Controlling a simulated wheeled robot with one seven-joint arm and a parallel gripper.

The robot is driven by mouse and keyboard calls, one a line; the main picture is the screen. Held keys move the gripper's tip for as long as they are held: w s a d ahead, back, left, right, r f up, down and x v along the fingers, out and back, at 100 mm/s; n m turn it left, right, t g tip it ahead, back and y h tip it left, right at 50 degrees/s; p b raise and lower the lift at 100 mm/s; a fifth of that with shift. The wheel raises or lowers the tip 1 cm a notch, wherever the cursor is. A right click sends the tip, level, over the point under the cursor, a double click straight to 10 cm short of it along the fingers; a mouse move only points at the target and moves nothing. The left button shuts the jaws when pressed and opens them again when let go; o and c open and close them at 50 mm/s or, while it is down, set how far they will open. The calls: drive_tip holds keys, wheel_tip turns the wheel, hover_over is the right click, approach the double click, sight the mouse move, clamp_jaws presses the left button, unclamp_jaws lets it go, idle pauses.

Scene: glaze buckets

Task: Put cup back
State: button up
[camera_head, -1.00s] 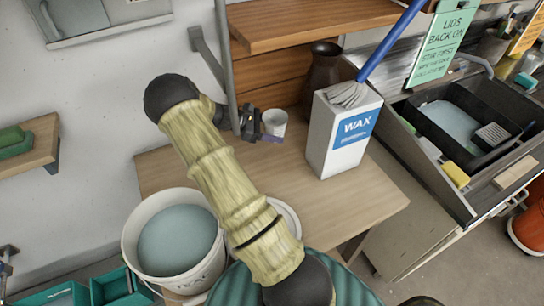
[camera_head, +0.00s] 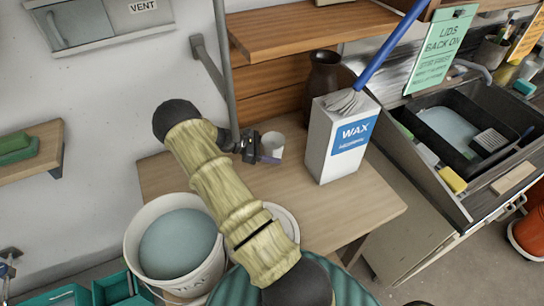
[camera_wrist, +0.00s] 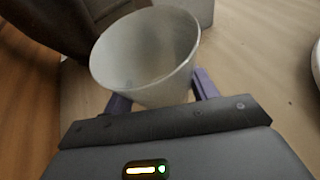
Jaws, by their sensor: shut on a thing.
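The cup (camera_head: 272,146) is small, pale grey-white and open at the top. It is over the back part of the wooden table (camera_head: 310,215), left of the white WAX box. My gripper (camera_head: 260,152) is shut on it, with the purple fingertips low on its sides. In the wrist view the cup (camera_wrist: 145,50) stands tilted in the picture between the two fingers of my gripper (camera_wrist: 162,95), and its inside looks empty. I cannot tell whether its base touches the table.
The WAX box (camera_head: 341,138) with a blue-handled brush (camera_head: 385,50) stands right of the cup, a dark vase (camera_head: 322,80) behind. A vertical grey pipe (camera_head: 225,70) is close to my wrist. A white glaze bucket (camera_head: 175,245) is front left; a sink (camera_head: 455,130) is right.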

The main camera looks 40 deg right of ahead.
wheel_tip(320, 180, down, 2)
drive_tip(key=shift+d+f+p, duration=0.1)
drive_tip(key=shift+f+p, duration=0.1)
drive_tip(key=shift+p, duration=0.1)
drive_tip(key=shift+s+d+f, duration=0.1)
drive_tip(key=shift+f, duration=0.2)
drive_tip(key=shift+a, duration=0.35)
drive_tip(key=shift+f, duration=0.2)
drive_tip(key=o, duration=1.2)
drive_tip(key=shift+o, duration=0.2)
drive_tip(key=shift+d, duration=0.1)
drive_tip(key=shift+r, duration=0.15)
